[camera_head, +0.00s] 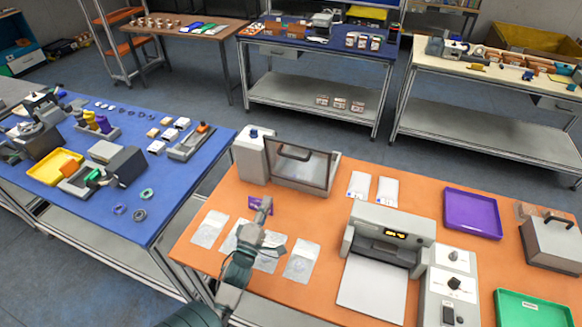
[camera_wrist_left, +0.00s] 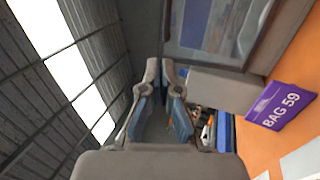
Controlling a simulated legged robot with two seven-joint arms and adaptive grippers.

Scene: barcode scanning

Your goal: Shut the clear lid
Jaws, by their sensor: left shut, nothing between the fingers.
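The clear lid (camera_head: 304,165) stands upright and open at the back of the orange table, a see-through panel in a dark frame with a dark handle. It belongs to a light grey box (camera_head: 285,187) beneath it. A framed clear panel, apparently this lid, also shows in the left wrist view (camera_wrist_left: 225,28). My left gripper (camera_head: 266,203) is shut and empty, in front of and below the lid, apart from it. Its fingertips come together in the left wrist view (camera_wrist_left: 161,70). My right gripper is out of view.
A purple BAG 59 label (camera_wrist_left: 281,105) is near my left gripper. Clear bags (camera_head: 302,260) lie in front. A grey machine (camera_head: 385,240), a purple tray (camera_head: 472,213) and a green tray (camera_head: 530,309) stand to the right.

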